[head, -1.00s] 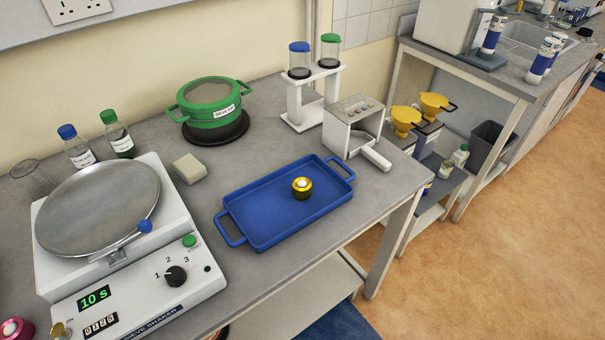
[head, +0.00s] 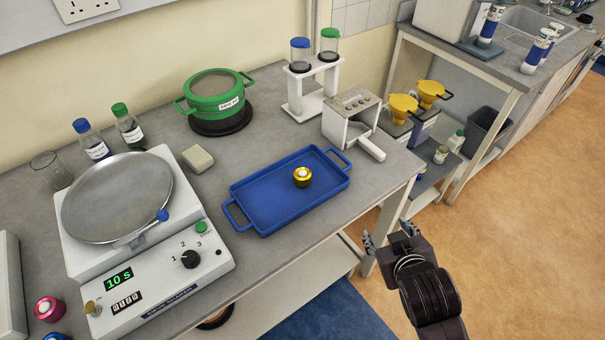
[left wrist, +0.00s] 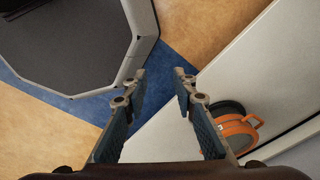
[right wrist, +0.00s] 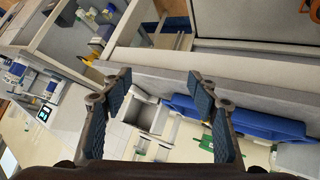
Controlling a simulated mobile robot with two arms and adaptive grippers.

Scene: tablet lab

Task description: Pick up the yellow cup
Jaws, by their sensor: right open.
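The small round yellow cup (head: 302,178), dark at its base and with a whitish centre on top, sits on the blue tray (head: 262,213), right of its middle. My right gripper (head: 389,238) is open and empty, beyond the bench's front edge, to the lower right of the tray and apart from it. In the right wrist view the open fingers (right wrist: 159,80) face the bench edge, with the blue tray (right wrist: 240,119) behind the right finger; the cup is not visible there. My left gripper (left wrist: 160,82) is open and empty over the floor and out of the head view.
The white sieve shaker (head: 150,285) stands left of the tray, a green pot (head: 216,92) behind it. A white scoop-handled device (head: 350,118) stands close to the tray's right end. Yellow funnels (head: 403,106) are on the lower shelf. An orange reel (left wrist: 238,127) lies under the bench.

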